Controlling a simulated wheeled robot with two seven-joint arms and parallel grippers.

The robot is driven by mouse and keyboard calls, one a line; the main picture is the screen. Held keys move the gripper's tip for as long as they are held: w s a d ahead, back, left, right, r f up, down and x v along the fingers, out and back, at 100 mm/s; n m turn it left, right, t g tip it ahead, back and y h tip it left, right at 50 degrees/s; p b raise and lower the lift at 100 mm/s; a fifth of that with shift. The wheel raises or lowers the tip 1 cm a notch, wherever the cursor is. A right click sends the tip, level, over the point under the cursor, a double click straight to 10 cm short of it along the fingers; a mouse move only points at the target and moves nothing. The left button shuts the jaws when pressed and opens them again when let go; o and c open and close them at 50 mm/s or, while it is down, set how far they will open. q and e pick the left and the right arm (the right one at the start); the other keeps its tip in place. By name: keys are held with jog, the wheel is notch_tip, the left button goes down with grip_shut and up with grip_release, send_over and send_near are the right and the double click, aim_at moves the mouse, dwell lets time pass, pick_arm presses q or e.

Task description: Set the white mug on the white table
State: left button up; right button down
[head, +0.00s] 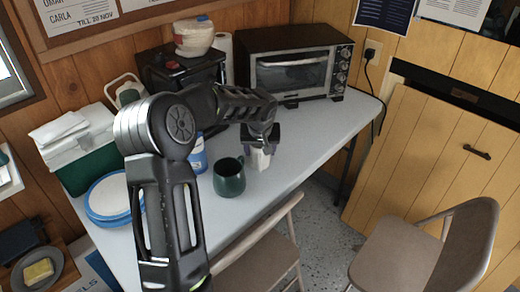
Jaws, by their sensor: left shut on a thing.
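My left arm reaches in over the white table (318,132), and its gripper (262,150) points down near the table's front edge. The gripper is shut on a small white thing, which looks like the white mug (260,160); the jaws hide its upper part. I cannot tell whether the mug touches the tabletop or is just above it. A dark green mug (229,178) stands upright on the table to the left of the gripper. My right gripper is out of view.
A toaster oven (295,70) stands at the back of the table. White plates with blue rims (108,197), a green box with white packs (90,160) and a blue-and-white container (198,158) stand left. Folding chairs (262,245) (430,250) stand in front. The table's right end is clear.

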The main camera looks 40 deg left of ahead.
pick_arm(q)
jog(key=shift+f, duration=0.1)
jog(key=o, duration=1.7)
jog(key=shift+r, duration=0.35)
jog(key=v, duration=1.1)
jog(key=shift+s+d+r, duration=0.2)
jog(key=shift+r, duration=0.1)
